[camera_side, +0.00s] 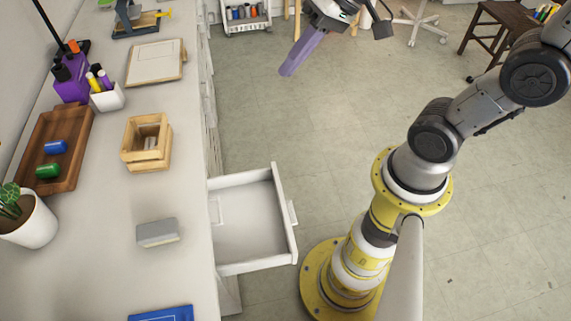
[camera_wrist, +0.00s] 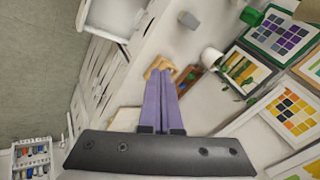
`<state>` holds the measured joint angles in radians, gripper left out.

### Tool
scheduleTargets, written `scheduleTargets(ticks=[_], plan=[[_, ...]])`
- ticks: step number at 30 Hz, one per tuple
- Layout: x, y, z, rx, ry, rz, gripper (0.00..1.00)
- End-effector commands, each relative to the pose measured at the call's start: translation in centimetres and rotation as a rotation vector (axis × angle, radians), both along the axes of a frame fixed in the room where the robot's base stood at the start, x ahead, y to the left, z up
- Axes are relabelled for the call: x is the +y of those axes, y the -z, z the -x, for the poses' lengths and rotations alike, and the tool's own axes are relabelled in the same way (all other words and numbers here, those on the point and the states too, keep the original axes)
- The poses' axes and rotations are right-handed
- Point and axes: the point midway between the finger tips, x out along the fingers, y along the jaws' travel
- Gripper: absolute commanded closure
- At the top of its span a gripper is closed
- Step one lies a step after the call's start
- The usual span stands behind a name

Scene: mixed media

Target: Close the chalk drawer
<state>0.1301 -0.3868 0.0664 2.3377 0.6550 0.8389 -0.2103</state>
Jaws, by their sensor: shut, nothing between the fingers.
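The white drawer (camera_side: 250,222) is pulled out from the counter's front in the side view. Its handle (camera_side: 292,212) faces right, toward my arm's base. A pale flat piece lies inside at the left; I cannot tell what it is. The drawer also shows at the top of the wrist view (camera_wrist: 112,16). My gripper (camera_side: 285,72) has long purple fingers and hangs in the air at the top, away from the drawer and right of the counter. In the wrist view the fingers (camera_wrist: 161,82) lie side by side, shut and empty.
On the counter (camera_side: 100,235) stand a grey-topped eraser (camera_side: 157,232), a wooden box (camera_side: 147,142), a wooden tray (camera_side: 52,150), a potted plant (camera_side: 28,222) and a white marker cup (camera_side: 106,97). A cart (camera_side: 246,16) stands at the back. The floor between gripper and drawer is clear.

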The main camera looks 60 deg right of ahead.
Motion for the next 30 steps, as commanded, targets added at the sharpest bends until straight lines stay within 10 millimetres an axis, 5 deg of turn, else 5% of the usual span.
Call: scheduleTargets(ticks=[9, 16, 23, 30], plan=[[-4.6, 7.1, -9.9, 0.226, 0.384, -0.344, 1.0], [-10.8, 15.3, -13.9, 0.368, 0.709, -0.55, 1.0], [-17.3, 25.8, -13.7, 0.514, 1.055, -0.728, 1.0], [-21.3, 37.4, -8.6, 0.694, 1.394, -0.892, 1.0]])
